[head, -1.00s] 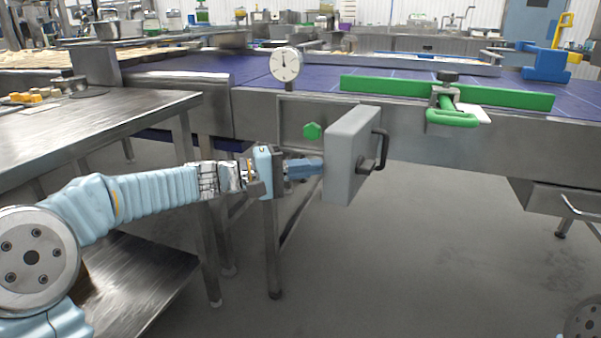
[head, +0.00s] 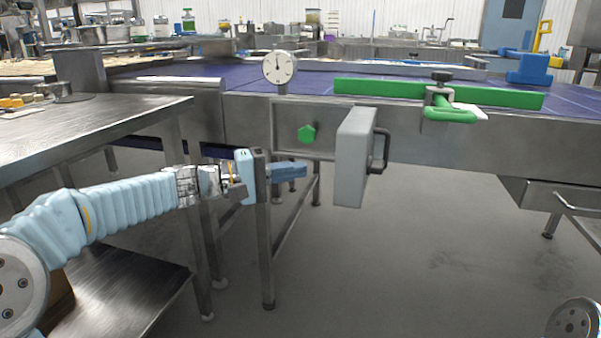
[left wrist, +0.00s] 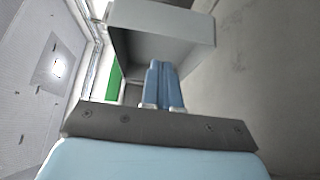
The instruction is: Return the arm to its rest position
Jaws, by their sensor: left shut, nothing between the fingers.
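My left arm (head: 125,205) reaches in from the left in the head view, past the steel table. My left gripper (head: 303,170) is shut and empty, its blue fingers pressed together. In the head view it is in front of the conveyor frame, left of an open grey box door (head: 354,158) with a black handle, and a gap shows between them. In the left wrist view the closed fingers (left wrist: 164,85) point toward the grey door (left wrist: 165,40). My right gripper is not in view.
A steel table (head: 90,145) stands at the left, close to my left arm. A drawer (head: 550,195) juts out at right. The middle floor is clear.

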